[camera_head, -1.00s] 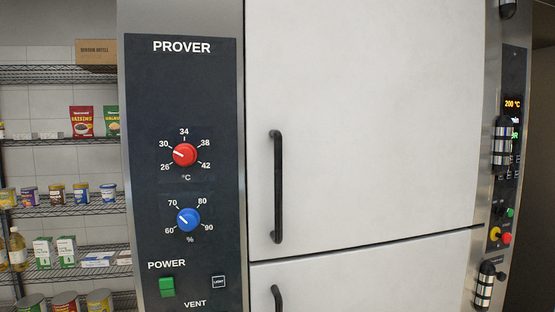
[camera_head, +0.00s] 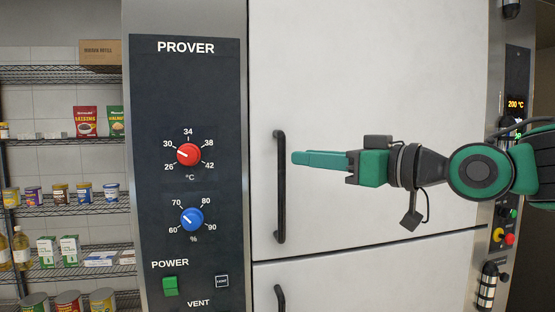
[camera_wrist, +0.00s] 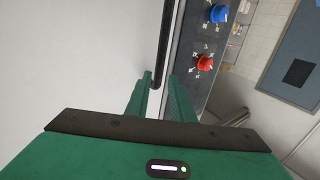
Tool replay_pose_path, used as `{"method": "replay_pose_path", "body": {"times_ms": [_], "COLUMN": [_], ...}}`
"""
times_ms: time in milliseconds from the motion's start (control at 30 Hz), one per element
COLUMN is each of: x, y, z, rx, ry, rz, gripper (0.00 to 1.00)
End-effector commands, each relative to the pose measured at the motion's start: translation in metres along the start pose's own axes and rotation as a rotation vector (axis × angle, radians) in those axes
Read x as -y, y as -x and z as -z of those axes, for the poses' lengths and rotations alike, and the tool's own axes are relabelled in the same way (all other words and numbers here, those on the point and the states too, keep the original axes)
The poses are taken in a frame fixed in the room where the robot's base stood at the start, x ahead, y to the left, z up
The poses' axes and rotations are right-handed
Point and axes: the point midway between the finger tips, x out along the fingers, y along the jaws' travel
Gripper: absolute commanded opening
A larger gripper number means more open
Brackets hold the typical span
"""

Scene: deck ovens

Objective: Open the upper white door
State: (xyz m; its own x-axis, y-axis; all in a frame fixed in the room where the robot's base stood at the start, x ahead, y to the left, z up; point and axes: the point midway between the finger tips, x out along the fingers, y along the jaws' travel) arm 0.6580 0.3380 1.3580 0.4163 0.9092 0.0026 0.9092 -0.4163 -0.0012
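The upper white door (camera_head: 400,60) is shut and fills the middle of the head view. Its black vertical bar handle (camera_head: 280,190) stands near the door's left edge. My gripper (camera_head: 293,158) reaches in from the right, with its green fingers level and their tips just right of the handle's upper part. In the wrist view my gripper (camera_wrist: 160,76) shows two green fingers spread apart with a gap between them. The black handle (camera_wrist: 164,40) lines up with that gap, ahead of the tips. I see no grip on it; whether a finger touches it is unclear.
Left of the door is the prover panel (camera_head: 185,100) with a red knob (camera_head: 188,154), a blue knob (camera_head: 192,219) and a green power switch (camera_head: 170,285). A lower white door (camera_head: 370,290) with its own handle (camera_head: 279,299) sits below. Wire shelves (camera_head: 70,206) stand at far left.

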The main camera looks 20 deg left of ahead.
Motion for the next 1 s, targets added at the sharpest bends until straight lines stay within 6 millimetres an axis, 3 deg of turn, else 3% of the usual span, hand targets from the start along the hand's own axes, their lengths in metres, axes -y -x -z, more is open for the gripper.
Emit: {"method": "replay_pose_path", "body": {"times_ms": [200,400,600,867,1000], "x": [0.0,0.0,-0.001,-0.002,-0.002], "y": [-0.041,-0.067,-0.078,-0.079,-0.079], "z": [-0.002,-0.001,-0.001,-0.001,-0.001], "rx": [0.004,0.002,0.002,0.002,0.003], "ry": [0.0,0.001,0.001,0.001,0.001], "rz": [0.002,0.0,-0.003,-0.003,-0.003], "gripper": [0.22,0.22,0.22,0.22,0.0]}}
